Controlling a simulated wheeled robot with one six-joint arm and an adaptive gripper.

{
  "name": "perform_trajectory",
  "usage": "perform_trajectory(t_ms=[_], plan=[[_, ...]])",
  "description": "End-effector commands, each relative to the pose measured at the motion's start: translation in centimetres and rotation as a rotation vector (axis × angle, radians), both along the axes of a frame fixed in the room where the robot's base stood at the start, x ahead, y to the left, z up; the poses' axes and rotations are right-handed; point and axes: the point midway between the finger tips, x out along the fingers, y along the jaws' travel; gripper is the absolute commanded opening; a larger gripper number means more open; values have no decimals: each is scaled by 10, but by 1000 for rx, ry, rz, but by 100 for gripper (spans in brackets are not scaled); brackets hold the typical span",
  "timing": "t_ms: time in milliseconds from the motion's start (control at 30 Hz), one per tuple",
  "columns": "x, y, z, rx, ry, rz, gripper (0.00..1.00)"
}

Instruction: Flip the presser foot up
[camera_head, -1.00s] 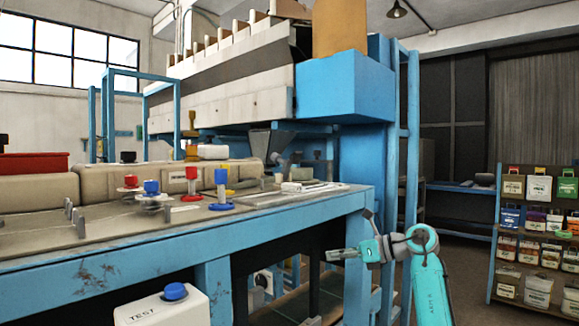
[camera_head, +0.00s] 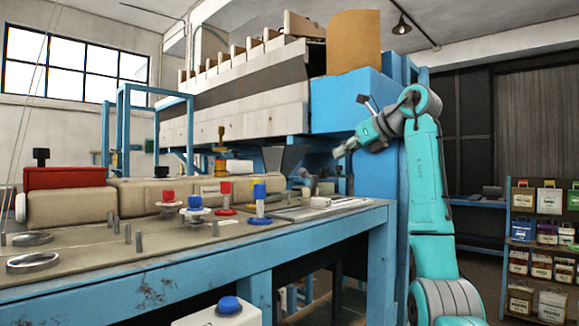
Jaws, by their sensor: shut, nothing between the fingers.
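The sewing machine (camera_head: 250,115) is a long pale and blue body above the blue-framed table. The presser foot is too small or hidden for me to pick out; the area under the machine's right end is dark and cluttered. My gripper (camera_head: 341,151) is shut and empty. It is raised in front of the machine's blue right end, above the table's right part, and points left and slightly down. It appears to touch nothing.
The blue-framed table (camera_head: 160,262) carries posts with red, blue and yellow knobs (camera_head: 258,202). A white box with a blue button (camera_head: 228,306) stands in front. A shelf of small packs (camera_head: 540,250) is at the right. Air left of my gripper is clear.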

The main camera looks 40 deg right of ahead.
Motion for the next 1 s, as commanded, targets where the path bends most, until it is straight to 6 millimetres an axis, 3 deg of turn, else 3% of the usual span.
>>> perform_trajectory(t_ms=[167, 600, 1000], plan=[[13, 1, -5, 5, 0, 0, 0], [76, 1, -34, 4, -1, 0, 0], [90, 0, -41, 2, -2, -1, 0]])
